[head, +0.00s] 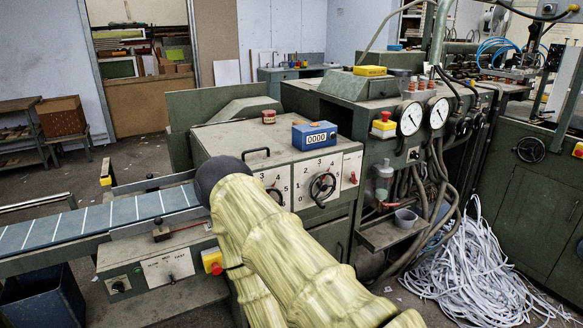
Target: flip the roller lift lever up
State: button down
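A small lever (172,279) sits on a white labelled plate (157,267) low on the green feeder's front, left of my arm. Its lettering is too small to read, so I cannot tell whether this is the roller lift lever. A small red lever (352,178) sits on another pale plate, right of the numbered dials. My arm, pale yellow-green and ribbed with a dark rounded joint, rises from the bottom centre and covers part of the machine front. My gripper does not show in this view.
A red button on a yellow box (212,262) sits close beside my arm. The striped conveyor belt (100,219) runs to the left. A blue counter box (314,135) stands on the machine top. Hoses and a pile of white paper strips (468,270) lie to the right.

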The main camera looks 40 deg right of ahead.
aim_at(352, 180)
jog(key=z, duration=1.6)
jog(key=k, duration=0.55)
jog(key=z, duration=0.25)
jog(key=i, duration=1.15)
jog(key=u, duration=0.35)
